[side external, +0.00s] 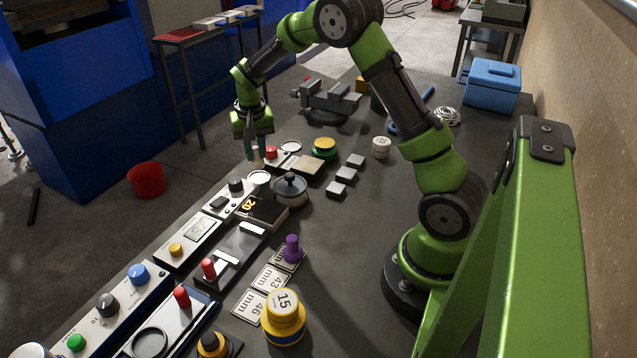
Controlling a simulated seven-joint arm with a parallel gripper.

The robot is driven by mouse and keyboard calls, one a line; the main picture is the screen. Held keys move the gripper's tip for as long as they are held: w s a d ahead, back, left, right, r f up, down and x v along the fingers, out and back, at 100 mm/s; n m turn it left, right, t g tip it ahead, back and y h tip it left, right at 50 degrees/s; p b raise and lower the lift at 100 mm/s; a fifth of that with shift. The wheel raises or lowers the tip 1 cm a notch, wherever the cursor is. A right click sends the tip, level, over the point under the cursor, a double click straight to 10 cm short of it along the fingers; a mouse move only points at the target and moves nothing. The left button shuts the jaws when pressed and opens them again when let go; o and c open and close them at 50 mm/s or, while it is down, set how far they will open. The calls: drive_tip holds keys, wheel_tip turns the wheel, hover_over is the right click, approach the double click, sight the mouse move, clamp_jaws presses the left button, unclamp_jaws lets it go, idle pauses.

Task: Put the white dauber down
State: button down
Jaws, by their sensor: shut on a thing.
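The dauber is low, beside a red knob (271,153) and just above a white round disc (259,177) in the picture. Whether it touches the surface under it I cannot tell.
A green and yellow round piece (325,149), dark blocks (347,174) and a white round tub (381,147) stand to the right. A grey vise (330,98) is behind. Bare bench lies right of the blocks.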

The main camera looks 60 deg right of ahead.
sight(257, 159)
drive_tip(key=shift+f, duration=2)
drive_tip(key=shift+f, duration=0.1)
drive_tip(key=c, duration=1)
unclamp_jaws()
drive_tip(key=shift+o, duration=0.2)
drive_tip(key=s+a+r+n+t+y, duration=0.1)
drive_tip(key=s+a+r, duration=0.2)
drive_tip(key=r, duration=0.7)
drive_tip(key=s+a+r+t, duration=0.1)
drive_tip(key=s+a+r, duration=0.3)
drive_tip(key=r, duration=0.5)
drive_tip(key=s+a+r+n+t+y, duration=0.1)
drive_tip(key=s+a+n+t, duration=0.1)
drive_tip(key=s+a, duration=0.3)
drive_tip(key=s+a+r+n+t+y, duration=0.1)
drive_tip(key=s+a, duration=0.3)
drive_tip(key=s, duration=0.7)
drive_tip(key=shift+s+a+r+n+t, duration=0.25)
drive_tip(key=shift+a+r+n+t, duration=0.1)
drive_tip(key=shift+r+n+t, duration=0.2)
